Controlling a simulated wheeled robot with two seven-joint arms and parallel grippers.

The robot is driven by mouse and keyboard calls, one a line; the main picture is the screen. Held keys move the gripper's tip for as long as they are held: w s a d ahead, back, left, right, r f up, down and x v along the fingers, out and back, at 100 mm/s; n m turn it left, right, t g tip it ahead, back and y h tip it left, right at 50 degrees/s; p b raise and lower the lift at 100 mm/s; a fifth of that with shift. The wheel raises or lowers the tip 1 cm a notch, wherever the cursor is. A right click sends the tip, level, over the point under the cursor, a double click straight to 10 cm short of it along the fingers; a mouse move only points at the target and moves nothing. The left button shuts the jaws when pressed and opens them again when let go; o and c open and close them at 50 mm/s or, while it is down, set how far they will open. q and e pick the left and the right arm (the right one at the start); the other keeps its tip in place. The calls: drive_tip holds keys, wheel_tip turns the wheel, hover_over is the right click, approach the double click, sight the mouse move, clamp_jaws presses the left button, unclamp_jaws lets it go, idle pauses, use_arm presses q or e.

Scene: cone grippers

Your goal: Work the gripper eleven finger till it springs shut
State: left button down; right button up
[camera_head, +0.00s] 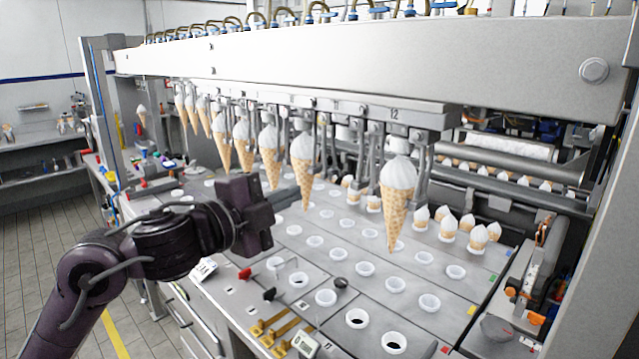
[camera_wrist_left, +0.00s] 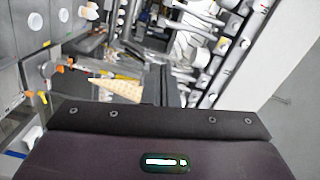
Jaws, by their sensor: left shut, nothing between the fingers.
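A row of cone grippers hangs under the white beam, with labels 11 and 12 on its rail. Gripper eleven (camera_head: 361,150) appears to be the station without a cone, left of the cone at gripper twelve (camera_head: 397,185); its finger is small and I cannot tell its position. Another filled cone (camera_head: 303,160) hangs to the left of that gap. My left gripper (camera_head: 284,199) is shut and empty, reaching in from the left near the hanging cones, its tips partly hard to make out. In the wrist view its dark fingers (camera_wrist_left: 159,85) point ahead beside a cone (camera_wrist_left: 115,89). My right gripper is not in view.
Below is a metal plate with several rows of white cups (camera_head: 326,297). Small filled cones (camera_head: 478,236) stand at the right. A red knob (camera_head: 244,274) and brass fittings (camera_head: 275,328) lie near the front edge. The hanging cones leave narrow gaps.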

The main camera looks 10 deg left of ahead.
sight(331, 145)
use_arm(q)
drive_tip(key=p+x, duration=0.3)
drive_tip(key=x, duration=0.7)
drive_tip(key=shift+a, duration=0.1)
